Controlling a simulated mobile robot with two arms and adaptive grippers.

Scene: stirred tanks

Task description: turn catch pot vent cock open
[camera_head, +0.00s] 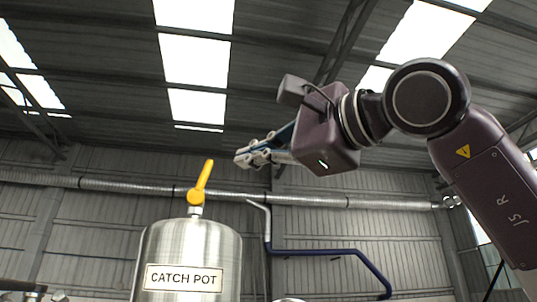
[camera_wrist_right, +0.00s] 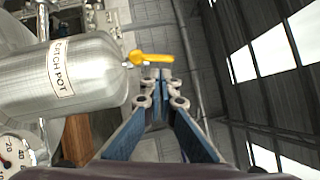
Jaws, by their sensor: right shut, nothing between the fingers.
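The catch pot (camera_head: 190,250) is a shiny steel vessel with a "CATCH POT" label, low in the head view; it lies sideways at left in the right wrist view (camera_wrist_right: 95,75). Its yellow vent cock (camera_head: 203,180) sits on top, the lever pointing up and leaning slightly right. The cock also shows in the wrist view (camera_wrist_right: 152,58), just beyond the fingertips. My right gripper (camera_head: 243,158) is shut and empty, above and right of the lever in the head view, with a visible gap between them. The right gripper's fingers also show in the wrist view (camera_wrist_right: 157,88). My left gripper is not seen.
A dark blue pipe (camera_head: 325,252) runs right of the pot. A silver duct (camera_head: 300,200) crosses the back wall. A gauge (camera_wrist_right: 15,155) shows at lower left in the wrist view. Open air surrounds the cock's lever in the head view.

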